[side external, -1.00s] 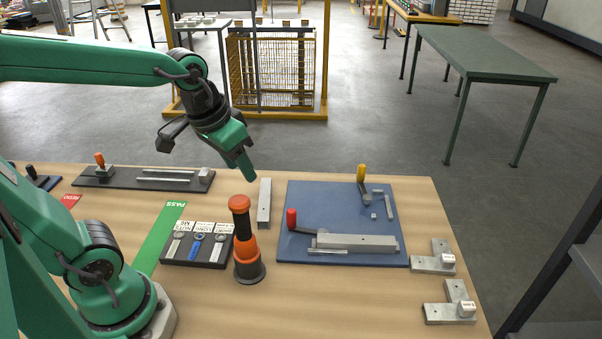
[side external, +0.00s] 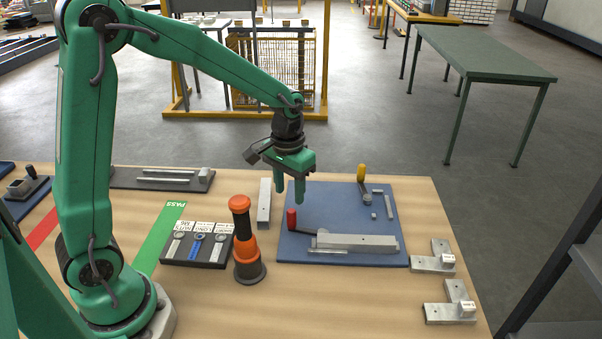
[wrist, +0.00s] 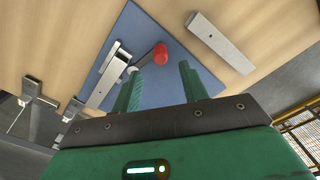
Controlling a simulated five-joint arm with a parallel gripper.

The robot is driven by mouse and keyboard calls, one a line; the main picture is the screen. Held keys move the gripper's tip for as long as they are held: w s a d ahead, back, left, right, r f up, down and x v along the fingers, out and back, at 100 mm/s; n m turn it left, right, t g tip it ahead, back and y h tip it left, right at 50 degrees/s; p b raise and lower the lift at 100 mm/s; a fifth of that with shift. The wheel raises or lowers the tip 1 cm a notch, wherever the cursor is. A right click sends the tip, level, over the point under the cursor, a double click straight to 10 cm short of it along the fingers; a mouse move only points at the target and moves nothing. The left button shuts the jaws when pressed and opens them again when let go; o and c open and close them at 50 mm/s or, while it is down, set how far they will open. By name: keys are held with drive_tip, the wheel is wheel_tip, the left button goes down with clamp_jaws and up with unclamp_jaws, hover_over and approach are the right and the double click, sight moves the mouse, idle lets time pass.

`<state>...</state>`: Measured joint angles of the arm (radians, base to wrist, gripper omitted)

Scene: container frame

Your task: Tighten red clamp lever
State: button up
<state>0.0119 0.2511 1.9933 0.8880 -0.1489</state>
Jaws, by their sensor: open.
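In the wrist view, the red grip (wrist: 161,53) appears beyond and between the fingertips (wrist: 160,68). I see no contact with it. The bar also shows in the wrist view (wrist: 103,88).
A yellow-handled lever (side external: 361,173) stands at the plate's far edge. A loose grey bar (side external: 264,201) lies left of the plate. An orange and black upright tool (side external: 245,240) stands near the plate's left side. Metal brackets (side external: 433,256) lie to the right.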

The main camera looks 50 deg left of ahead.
sight(291, 211)
drive_tip(key=shift+w+f, duration=0.2)
drive_tip(key=shift+f, duration=0.1)
drive_tip(key=shift+f, duration=3.9)
clamp_jaws()
